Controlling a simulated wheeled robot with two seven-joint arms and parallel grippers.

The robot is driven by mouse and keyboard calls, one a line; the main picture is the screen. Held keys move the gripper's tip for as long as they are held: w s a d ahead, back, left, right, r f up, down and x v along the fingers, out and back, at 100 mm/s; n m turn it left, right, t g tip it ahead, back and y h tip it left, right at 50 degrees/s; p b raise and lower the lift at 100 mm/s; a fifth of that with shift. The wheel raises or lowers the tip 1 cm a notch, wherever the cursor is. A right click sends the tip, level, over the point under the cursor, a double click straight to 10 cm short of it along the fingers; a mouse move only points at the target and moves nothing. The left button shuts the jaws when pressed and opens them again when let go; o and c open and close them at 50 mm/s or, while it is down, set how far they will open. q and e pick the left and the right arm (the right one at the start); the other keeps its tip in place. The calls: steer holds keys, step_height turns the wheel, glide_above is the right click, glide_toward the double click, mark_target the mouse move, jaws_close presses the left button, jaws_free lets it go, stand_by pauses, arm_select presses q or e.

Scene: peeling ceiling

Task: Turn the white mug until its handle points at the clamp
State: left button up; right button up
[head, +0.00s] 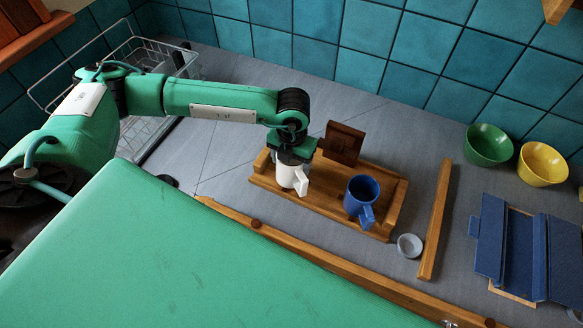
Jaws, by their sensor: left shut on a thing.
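The white mug (286,177) is at the left end of a wooden tray (328,198), upright as far as I can see. Its handle (302,184) sticks out towards the lower right of the picture, roughly towards the tray's front edge. My left gripper (291,159) reaches down from above and is shut on the white mug, hiding its rim. Whether the mug's base touches the tray is hard to tell. I cannot surely pick out a clamp; a dark brown wooden piece (342,143) stands at the tray's back edge. My right gripper is out of view.
A blue mug (358,196) stands at the tray's right part. A small grey dish (410,246), a wooden bar (436,220) and blue folded panels (523,247) lie further right. Green (487,147) and yellow (541,165) bowls are at the back right. A wire rack (140,55) is at left.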

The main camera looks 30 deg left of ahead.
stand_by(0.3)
arm_select(q)
steer(key=n, duration=0.3)
steer(key=shift+s+f+b, duration=0.1)
steer(key=shift+b, duration=0.25)
steer(key=n, duration=0.4)
steer(key=shift+d+n, duration=0.1)
steer(key=shift+n, duration=0.3)
steer(key=n, duration=0.3)
steer(key=shift+s+d+n+b, duration=0.1)
steer(key=shift+n+b, duration=0.2)
steer(key=shift+d+n, duration=0.1)
steer(key=shift+n, duration=1.1)
